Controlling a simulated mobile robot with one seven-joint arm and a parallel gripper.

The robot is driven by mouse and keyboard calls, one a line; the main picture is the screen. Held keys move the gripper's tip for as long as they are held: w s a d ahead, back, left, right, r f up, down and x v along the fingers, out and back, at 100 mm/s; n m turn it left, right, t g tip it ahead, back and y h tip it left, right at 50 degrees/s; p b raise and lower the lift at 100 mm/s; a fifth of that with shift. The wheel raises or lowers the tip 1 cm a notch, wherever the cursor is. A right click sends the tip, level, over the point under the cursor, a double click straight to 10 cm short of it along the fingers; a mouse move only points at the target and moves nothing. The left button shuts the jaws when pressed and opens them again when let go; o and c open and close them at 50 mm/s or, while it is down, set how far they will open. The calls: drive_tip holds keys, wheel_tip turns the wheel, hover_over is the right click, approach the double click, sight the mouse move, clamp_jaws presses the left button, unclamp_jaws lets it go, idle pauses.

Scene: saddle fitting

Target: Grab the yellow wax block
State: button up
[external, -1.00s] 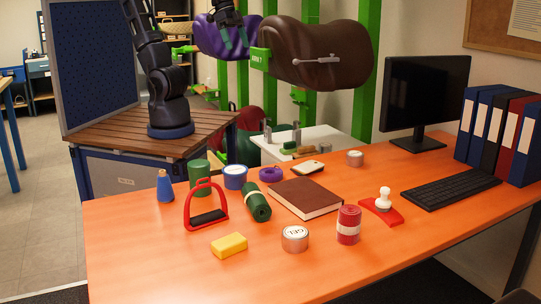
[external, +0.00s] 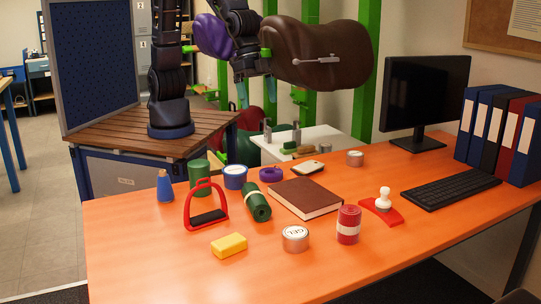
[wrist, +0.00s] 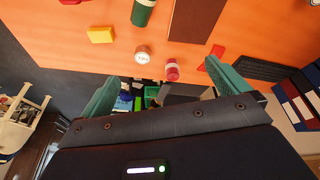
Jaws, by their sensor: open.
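The yellow wax block (external: 229,245) lies flat on the orange desk near its front edge. It also shows in the upper left of the wrist view (wrist: 100,34), beyond my left finger and apart from it.
A red stirrup (external: 206,207) stands just behind the block. A round tin (external: 295,238) and a red roll (external: 348,225) stand to its right, and a green roll (external: 256,202) lies behind. The orange desk (external: 150,260) is bare left of the block.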

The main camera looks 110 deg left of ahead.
drive_tip(key=d+f+m, duration=0.1)
drive_tip(key=d+f, duration=0.8)
drive_tip(key=d, duration=0.3)
drive_tip(key=m, duration=0.2)
approach(228, 240)
drive_tip(key=shift+g, duration=0.3)
drive_tip(key=x, duration=0.4)
drive_tip(key=shift+w+d+f, duration=0.15)
drive_tip(key=shift+w+f, duration=0.05)
drive_tip(key=shift+w, duration=0.05)
drive_tip(key=shift+x, duration=2.6)
drive_tip(key=c, duration=1.1)
